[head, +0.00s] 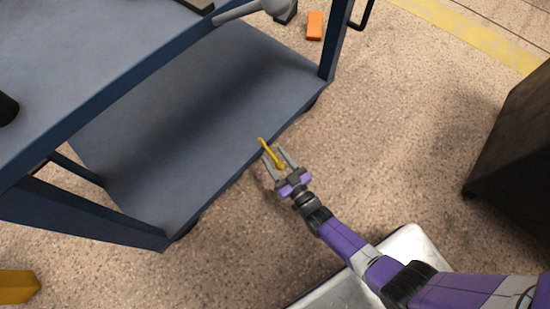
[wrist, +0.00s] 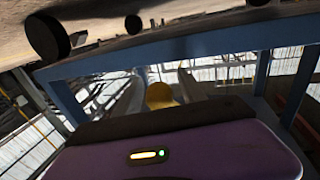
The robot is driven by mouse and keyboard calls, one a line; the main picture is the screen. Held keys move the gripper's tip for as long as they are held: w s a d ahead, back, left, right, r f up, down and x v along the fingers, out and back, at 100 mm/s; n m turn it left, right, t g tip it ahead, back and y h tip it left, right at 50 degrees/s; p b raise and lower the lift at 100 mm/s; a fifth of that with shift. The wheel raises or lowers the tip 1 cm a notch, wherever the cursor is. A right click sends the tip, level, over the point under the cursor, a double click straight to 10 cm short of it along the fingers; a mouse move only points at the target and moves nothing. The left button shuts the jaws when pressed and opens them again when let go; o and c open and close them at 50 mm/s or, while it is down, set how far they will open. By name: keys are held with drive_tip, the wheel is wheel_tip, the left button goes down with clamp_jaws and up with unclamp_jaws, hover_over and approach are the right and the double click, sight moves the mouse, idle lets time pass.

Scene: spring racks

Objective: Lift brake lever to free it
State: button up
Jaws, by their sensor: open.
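The yellow brake lever (head: 266,147) is a thin rod at the near edge of the blue cart's lower shelf (head: 200,110). Its near end has a wider yellow part. My gripper (head: 274,154) is open, with its two grey fingers on either side of the lever. I cannot tell whether the fingers touch it. In the wrist view a rounded yellow piece (wrist: 160,95), apparently the lever's end, shows between the fingers, just beyond the dark edge of my gripper. The rest of the lever is hidden there.
The cart's blue upper shelf (head: 90,85) overhangs at the left. An orange block (head: 315,25) lies on the speckled floor beyond the cart. A dark box (head: 520,150) stands at the right. Open floor lies between the cart and this box.

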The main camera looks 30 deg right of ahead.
clamp_jaws()
idle(1.5)
